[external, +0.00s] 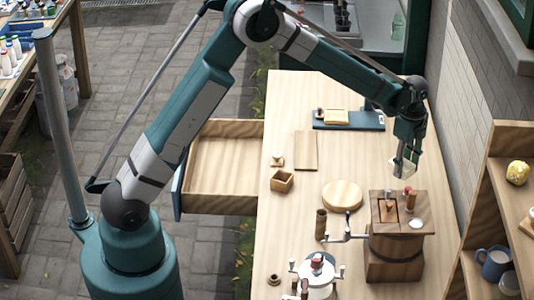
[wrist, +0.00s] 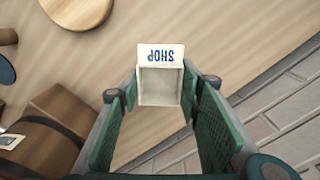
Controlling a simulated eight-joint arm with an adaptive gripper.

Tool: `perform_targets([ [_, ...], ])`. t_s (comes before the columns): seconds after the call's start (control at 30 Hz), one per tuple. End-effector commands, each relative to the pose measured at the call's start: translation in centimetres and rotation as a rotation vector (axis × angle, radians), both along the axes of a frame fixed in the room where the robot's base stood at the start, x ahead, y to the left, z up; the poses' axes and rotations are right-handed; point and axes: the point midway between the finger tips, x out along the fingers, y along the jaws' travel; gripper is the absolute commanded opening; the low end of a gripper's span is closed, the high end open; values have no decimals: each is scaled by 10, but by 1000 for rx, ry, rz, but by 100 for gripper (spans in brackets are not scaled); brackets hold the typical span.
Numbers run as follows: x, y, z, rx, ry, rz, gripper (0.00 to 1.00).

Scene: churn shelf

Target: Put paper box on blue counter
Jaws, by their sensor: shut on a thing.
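The paper box (wrist: 160,54) is a small white open box with a flap marked "SHOP". In the wrist view it sits between the green fingers of my gripper (wrist: 160,88), which is shut on it. In the external view my gripper (external: 404,160) is above the right side of the wooden table, with the box (external: 409,166) small and pale at its fingertips, apparently clear of the tabletop. A blue-grey counter (external: 371,63) stands behind the table's far edge. A flat blue board (external: 368,122) lies on the table's far part, with a yellowish block on it.
A wooden churn box (external: 396,245) with a crank stands below my gripper. A drawer (external: 224,168) stands open at left. A brick wall (external: 450,110) is close at right.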

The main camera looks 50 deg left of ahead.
Motion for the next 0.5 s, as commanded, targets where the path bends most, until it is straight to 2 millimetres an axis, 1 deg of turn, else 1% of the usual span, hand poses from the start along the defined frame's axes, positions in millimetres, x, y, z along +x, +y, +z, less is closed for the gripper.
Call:
perform_targets([
  [0.17,0,0,-17,0,0,0,28],
  [0.4,0,0,-49,0,0,0,28],
  [0.5,0,0,-57,0,0,0,28],
])
